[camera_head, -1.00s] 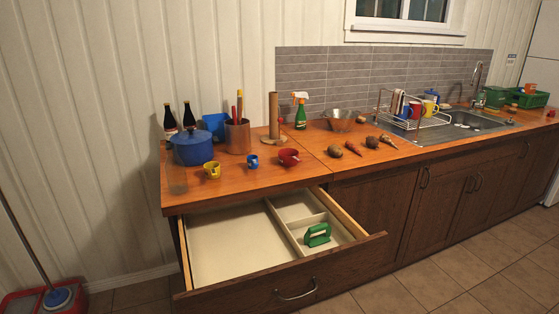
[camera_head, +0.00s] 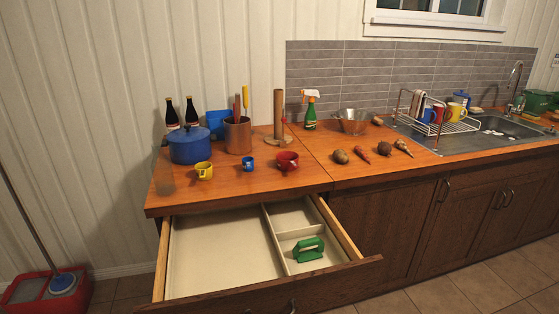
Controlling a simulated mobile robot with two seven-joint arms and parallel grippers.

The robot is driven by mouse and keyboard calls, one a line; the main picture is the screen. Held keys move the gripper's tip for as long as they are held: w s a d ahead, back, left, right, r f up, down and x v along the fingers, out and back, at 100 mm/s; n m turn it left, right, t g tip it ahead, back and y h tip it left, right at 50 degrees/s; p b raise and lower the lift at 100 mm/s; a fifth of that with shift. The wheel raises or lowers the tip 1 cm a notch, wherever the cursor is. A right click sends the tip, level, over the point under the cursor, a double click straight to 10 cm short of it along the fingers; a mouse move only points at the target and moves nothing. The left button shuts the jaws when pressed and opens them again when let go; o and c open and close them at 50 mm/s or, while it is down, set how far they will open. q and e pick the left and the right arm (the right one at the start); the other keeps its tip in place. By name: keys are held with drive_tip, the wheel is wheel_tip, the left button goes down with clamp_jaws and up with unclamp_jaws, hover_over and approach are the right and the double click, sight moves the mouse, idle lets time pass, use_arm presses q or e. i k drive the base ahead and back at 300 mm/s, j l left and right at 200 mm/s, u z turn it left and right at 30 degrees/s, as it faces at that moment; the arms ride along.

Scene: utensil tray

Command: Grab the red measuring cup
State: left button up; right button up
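The red measuring cup (camera_head: 287,161) sits on the wooden counter, near its front edge and above the right part of the open drawer. A small blue cup (camera_head: 248,163) and a yellow cup (camera_head: 204,170) stand to its left. The open drawer (camera_head: 215,255) below has a tray with compartments, and a green handled object (camera_head: 308,249) lies in a right compartment. Neither of my grippers is in view.
A blue pot (camera_head: 189,146), a copper utensil holder (camera_head: 238,136), a paper-towel stand (camera_head: 278,115) and a green spray bottle (camera_head: 310,112) stand behind the cups. Several vegetables (camera_head: 384,148) lie to the right. The drawer sticks out in front of the counter.

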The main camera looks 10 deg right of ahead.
sight(290, 164)
drive_tip(key=i+l+u, duration=0.15)
drive_tip(key=l, duration=0.4)
drive_tip(key=l+u, duration=0.15)
drive_tip(key=l, duration=0.35)
drive_tip(key=i+l, duration=0.1)
drive_tip(key=l, duration=0.65)
drive_tip(key=i+l+u, duration=0.1)
drive_tip(key=l, duration=0.65)
drive_tip(key=i+l, duration=0.1)
drive_tip(key=l, duration=0.6)
